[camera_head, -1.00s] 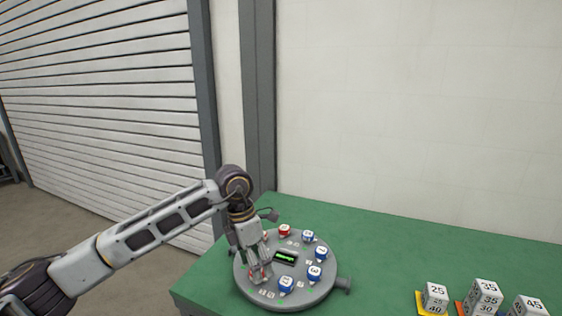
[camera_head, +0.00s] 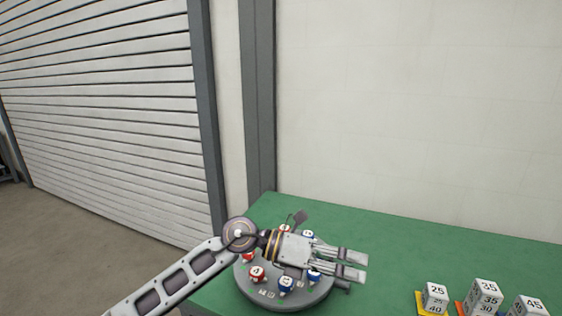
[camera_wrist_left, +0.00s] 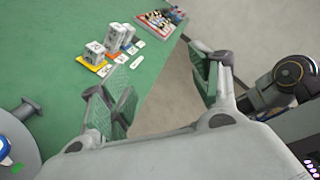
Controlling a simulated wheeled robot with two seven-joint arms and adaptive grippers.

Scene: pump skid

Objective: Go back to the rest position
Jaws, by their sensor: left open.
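My left gripper (camera_head: 352,264) is open and empty in the head view. It points to the right, above the round grey panel (camera_head: 290,304) on the green table, and hides much of that panel. Red and blue numbered knobs show around the gripper, among them a red one (camera_head: 257,273) and a blue one (camera_head: 286,284). In the left wrist view the two fingers of the left gripper (camera_wrist_left: 160,92) stand wide apart with nothing between them. The panel's edge (camera_wrist_left: 18,135) shows at the left there. My right gripper is in neither view.
Numbered white blocks (camera_head: 486,293) stand on coloured pads at the right of the green table (camera_head: 400,235). The left wrist view also shows a board with small pieces (camera_wrist_left: 160,20) near the table's edge. The table between panel and blocks is clear. A wall stands behind.

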